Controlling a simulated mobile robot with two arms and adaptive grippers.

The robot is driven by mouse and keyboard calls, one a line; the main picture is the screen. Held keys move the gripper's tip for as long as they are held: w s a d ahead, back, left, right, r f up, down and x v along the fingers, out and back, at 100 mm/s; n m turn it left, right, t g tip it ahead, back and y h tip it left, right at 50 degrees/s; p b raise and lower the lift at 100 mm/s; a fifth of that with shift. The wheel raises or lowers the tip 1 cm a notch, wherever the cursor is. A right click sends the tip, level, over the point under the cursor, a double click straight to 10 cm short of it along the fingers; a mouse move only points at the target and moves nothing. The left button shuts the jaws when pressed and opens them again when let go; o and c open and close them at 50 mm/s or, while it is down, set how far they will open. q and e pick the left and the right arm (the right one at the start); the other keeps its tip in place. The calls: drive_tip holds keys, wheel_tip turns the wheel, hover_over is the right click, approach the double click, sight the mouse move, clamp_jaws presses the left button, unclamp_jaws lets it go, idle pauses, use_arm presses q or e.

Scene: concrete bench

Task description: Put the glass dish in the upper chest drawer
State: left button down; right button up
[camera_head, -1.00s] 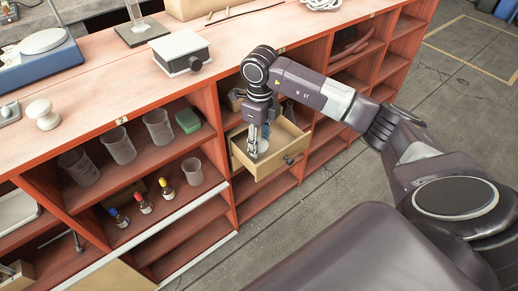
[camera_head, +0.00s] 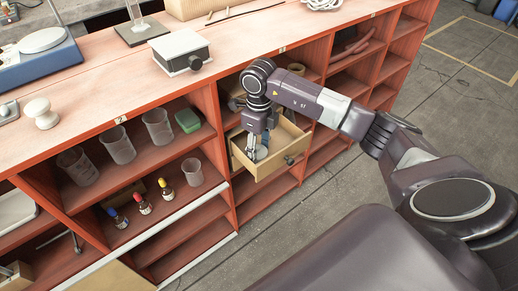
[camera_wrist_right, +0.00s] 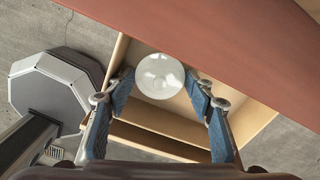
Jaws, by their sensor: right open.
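The glass dish (camera_wrist_right: 160,76) is a clear round dish in the right wrist view, seen over the inside of the pulled-out wooden drawer (camera_wrist_right: 255,118). My right gripper (camera_head: 254,153) points down into the drawer. In the wrist view its blue fingers (camera_wrist_right: 160,88) are open, one on each side of the dish. Whether they touch it is unclear. In the head view the gripper mostly hides the dish. My left gripper is not in view.
The red bench (camera_head: 90,110) has open shelves holding beakers (camera_head: 118,145), small bottles (camera_head: 143,204) and a green block (camera_head: 187,120). A grey box with a knob (camera_head: 181,52) stands on the bench top, left of my right arm. The floor in front is clear.

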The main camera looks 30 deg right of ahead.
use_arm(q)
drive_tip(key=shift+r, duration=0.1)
use_arm(e)
drive_tip(key=shift+r, duration=0.1)
wheel_tip(320, 180, up, 8)
drive_tip(key=shift+f+p, duration=0.2)
drive_tip(key=shift+p, duration=0.4)
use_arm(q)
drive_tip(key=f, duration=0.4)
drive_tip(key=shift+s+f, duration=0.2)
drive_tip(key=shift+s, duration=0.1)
